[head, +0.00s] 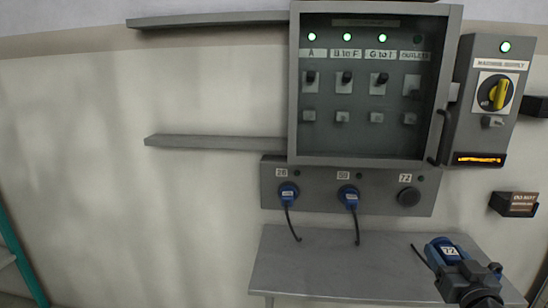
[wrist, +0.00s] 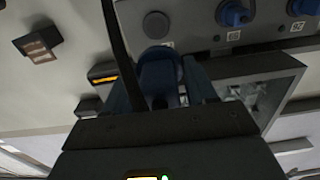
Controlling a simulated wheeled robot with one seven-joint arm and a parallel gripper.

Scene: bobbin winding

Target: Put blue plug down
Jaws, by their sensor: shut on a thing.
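A blue plug labelled 72 (head: 446,252) is held in my gripper (head: 458,262) at the lower right of the head view, in front of the right part of the grey shelf. In the wrist view the blue plug (wrist: 158,75) sits between the two fingers of my gripper (wrist: 160,88), and its black cable runs upward past it. The gripper is shut on the plug. The socket labelled 72 (head: 409,197) on the grey socket strip (head: 381,200) is empty and dark. The grey shelf (head: 320,265) lies below the strip, its top bare on the left and middle.
A glass-fronted cabinet (head: 365,95) is above. A machine supply box (head: 492,95) with a yellow switch stands right. A small dark sign block (head: 515,204) juts out at right.

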